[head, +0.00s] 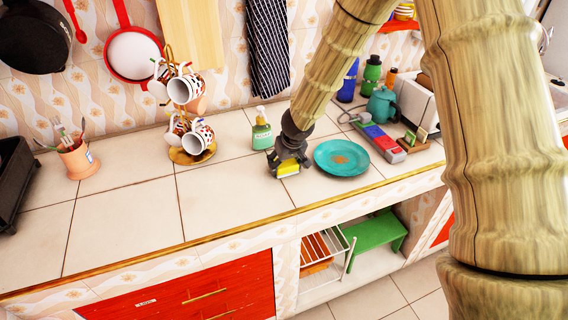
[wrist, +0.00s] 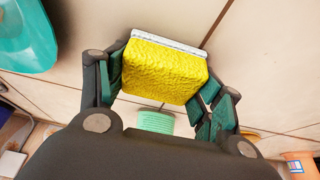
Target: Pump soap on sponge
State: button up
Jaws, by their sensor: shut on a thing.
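My gripper (head: 289,166) is shut on a yellow sponge (head: 288,169), low over the tiled counter. In the wrist view the sponge (wrist: 165,72) is clamped between the two dark fingers with green pads, and a pale layer shows along its far edge. I cannot tell whether it touches the counter. The soap bottle (head: 262,134), green with a pale pump top, stands upright on the counter just left of and behind my gripper, apart from it. In the wrist view a pale green shape, likely the bottle (wrist: 155,122), shows between the fingers.
A teal plate (head: 341,158) lies close right of my gripper. A mug rack (head: 192,153) with hanging mugs stands to the left, and an orange utensil pot (head: 76,161) farther left. Several bottles and a teal teapot (head: 381,104) stand back right. The front counter is clear.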

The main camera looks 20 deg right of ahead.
jog(key=o, duration=1.1)
jog(key=shift+c, duration=0.2)
jog(key=v, duration=1.2)
jog(key=shift+w, duration=0.1)
